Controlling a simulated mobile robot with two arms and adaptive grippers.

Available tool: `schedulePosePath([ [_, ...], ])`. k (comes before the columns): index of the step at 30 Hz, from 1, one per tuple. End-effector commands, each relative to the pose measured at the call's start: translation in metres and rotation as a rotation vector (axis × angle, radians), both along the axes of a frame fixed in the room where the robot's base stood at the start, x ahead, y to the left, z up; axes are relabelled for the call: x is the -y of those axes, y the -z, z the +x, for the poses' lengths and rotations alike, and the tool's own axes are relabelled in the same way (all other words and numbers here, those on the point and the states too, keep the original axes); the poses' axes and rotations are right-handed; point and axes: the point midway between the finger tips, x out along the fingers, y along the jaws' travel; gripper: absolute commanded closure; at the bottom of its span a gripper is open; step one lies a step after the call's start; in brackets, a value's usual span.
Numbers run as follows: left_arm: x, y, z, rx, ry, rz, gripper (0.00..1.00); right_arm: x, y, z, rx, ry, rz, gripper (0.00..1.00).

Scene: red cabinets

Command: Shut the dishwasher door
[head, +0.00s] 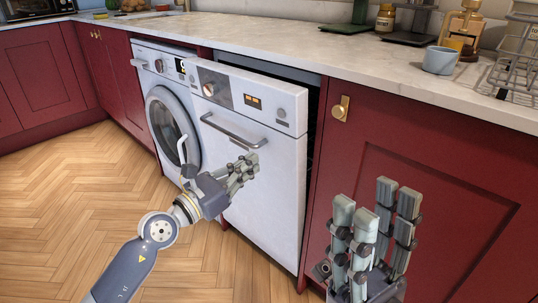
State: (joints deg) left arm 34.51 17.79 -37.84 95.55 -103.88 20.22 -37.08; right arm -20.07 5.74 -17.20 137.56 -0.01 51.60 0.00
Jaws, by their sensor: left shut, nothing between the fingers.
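The white dishwasher door (262,185) is in the middle of the head view, with a control panel and a horizontal bar handle (233,132). It stands nearly upright, tilted slightly out from the counter front. A dark gap shows along its top and right edge. My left gripper (246,165) is shut and empty in front of the door, below the right end of the handle. I cannot tell whether its fingertips touch the door. My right gripper (376,215) is open and empty, fingers pointing up, in front of the red cabinet right of the dishwasher.
A white washing machine (170,110) stands left of the dishwasher. A red cabinet (440,190) with a brass knob is on the right. The pale countertop (290,45) above holds a cup (440,61), a wire rack (515,55) and other items. The wooden floor (70,200) at left is clear.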

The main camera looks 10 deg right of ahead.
Motion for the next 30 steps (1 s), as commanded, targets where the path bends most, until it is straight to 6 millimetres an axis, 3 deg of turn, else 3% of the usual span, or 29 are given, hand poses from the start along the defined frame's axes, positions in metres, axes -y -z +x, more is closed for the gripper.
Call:
schedulePosePath([
  [6, 0.036, -0.001, 0.025, 0.0, 0.002, -0.001, 1.0, 0.0, 0.017, 0.0, -0.001, 0.0, 0.0, 0.6],
  [12, 0.052, -0.004, 0.038, 0.0, 0.0, 0.0, 1.0, -0.001, 0.022, 0.002, 0.0, -0.001, -0.004, 0.6],
  [30, 0.057, -0.009, 0.041, -0.003, 0.0, 0.004, 1.0, -0.002, 0.011, 0.008, -0.003, 0.004, -0.008, 0.6],
])
